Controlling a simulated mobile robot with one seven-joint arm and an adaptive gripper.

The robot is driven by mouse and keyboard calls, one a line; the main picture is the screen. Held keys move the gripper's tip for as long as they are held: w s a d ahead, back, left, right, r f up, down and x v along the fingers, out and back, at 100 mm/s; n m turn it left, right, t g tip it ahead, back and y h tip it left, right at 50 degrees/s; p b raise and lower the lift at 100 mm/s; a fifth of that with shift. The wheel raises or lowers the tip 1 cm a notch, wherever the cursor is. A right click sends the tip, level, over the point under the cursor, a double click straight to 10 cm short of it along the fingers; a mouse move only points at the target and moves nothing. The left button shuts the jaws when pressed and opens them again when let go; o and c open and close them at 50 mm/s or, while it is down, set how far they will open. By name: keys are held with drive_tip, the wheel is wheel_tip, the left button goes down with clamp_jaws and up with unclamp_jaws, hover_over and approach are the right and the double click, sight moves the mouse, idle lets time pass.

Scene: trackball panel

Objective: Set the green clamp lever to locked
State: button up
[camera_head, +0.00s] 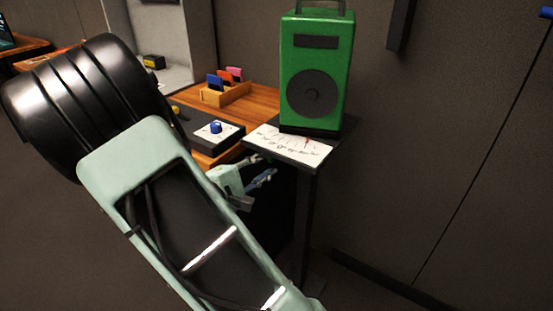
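I cannot make out a green clamp lever in this view; my arm covers part of the scene. A blue ball or knob (215,127) sits on a white-topped panel (229,136) at the desk's near edge. My gripper (267,165) is small in the picture, below and to the right of that panel and just below the white scale plate. Its two fingers look spread apart, with nothing visible between them. My pale green forearm hides much of the lower left.
A wooden holder (226,95) with coloured cards stands on the wooden desk (262,103). The floor at right looks clear.

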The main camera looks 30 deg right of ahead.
drive_tip(key=v, duration=0.5)
drive_tip(key=shift+c, duration=0.3)
drive_tip(key=shift+c, duration=1.4)
drive_tip(key=shift+a+r+n+p, duration=0.1)
drive_tip(key=shift+a+n+p, duration=0.05)
drive_tip(key=shift+n+p, duration=0.4)
drive_tip(key=shift+c, duration=1.2)
drive_tip(key=n+p, duration=0.1)
drive_tip(key=n, duration=0.1)
drive_tip(key=n+p, duration=0.1)
drive_tip(key=n, duration=0.1)
drive_tip(key=shift+s+a+n+h+p, duration=0.15)
drive_tip(key=shift+a+n+h+p, duration=0.15)
drive_tip(key=shift+a+p, duration=0.1)
clamp_jaws()
drive_tip(key=s+a+f+n+t+h+p, duration=0.1)
drive_tip(key=s+f+n+p, duration=0.2)
drive_tip(key=n, duration=0.7)
drive_tip(key=s+a+f+n+t+p, duration=0.1)
drive_tip(key=s+n+p, duration=0.1)
drive_tip(key=n+p, duration=0.6)
drive_tip(key=w+d+r+n+b, duration=0.1)
drive_tip(key=w+d+b, duration=0.1)
drive_tip(key=w+d, duration=0.5)
drive_tip(key=shift+d+n, duration=0.35)
drive_tip(key=shift+d, duration=1.6)
